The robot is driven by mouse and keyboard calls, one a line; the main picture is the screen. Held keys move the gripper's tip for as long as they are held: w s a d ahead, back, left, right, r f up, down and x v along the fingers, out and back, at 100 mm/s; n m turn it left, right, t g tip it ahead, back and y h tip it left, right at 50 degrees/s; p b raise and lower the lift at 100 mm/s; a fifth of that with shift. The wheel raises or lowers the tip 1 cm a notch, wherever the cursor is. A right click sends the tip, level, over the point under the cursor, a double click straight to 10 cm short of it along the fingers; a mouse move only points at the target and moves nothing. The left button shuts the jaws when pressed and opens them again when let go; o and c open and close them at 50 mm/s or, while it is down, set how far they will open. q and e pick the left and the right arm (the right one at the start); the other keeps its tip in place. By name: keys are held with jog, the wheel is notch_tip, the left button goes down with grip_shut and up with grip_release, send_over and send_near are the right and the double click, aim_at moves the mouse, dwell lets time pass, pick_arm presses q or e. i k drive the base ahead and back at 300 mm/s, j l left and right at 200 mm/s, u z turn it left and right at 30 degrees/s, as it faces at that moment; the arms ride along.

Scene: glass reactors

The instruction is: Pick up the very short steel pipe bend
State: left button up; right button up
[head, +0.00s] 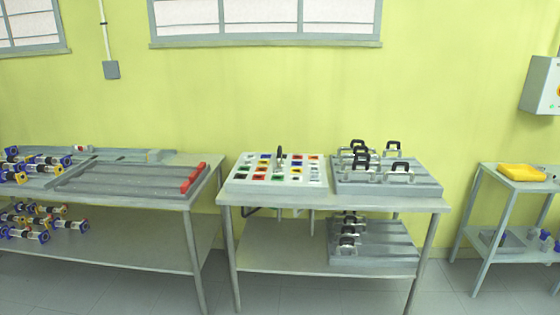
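Several small arched pieces with black tops and pale metal-looking ends (397,172) stand on a grey grooved tray (430,187) on the middle table. More of them (348,242) stand on a grooved tray on the lower shelf. One dark upright piece (279,157) stands at the back of a white board with coloured squares (240,183). I cannot tell which of these, if any, is the very short steel pipe bend; they are small and overlap. Neither of my grippers is in view.
A small table at right carries a yellow item (520,172). A grey box (541,86) hangs on the wall. Floor shows between the tables.

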aim_at(279, 161)
jog(key=i+j+z, duration=0.1)
jog(key=i+z, duration=0.15)
jog(key=i, duration=0.2)
jog(key=i+j+z, duration=0.2)
jog(key=i, duration=0.2)
jog(key=i+j+z, duration=0.25)
jog(key=i, duration=0.2)
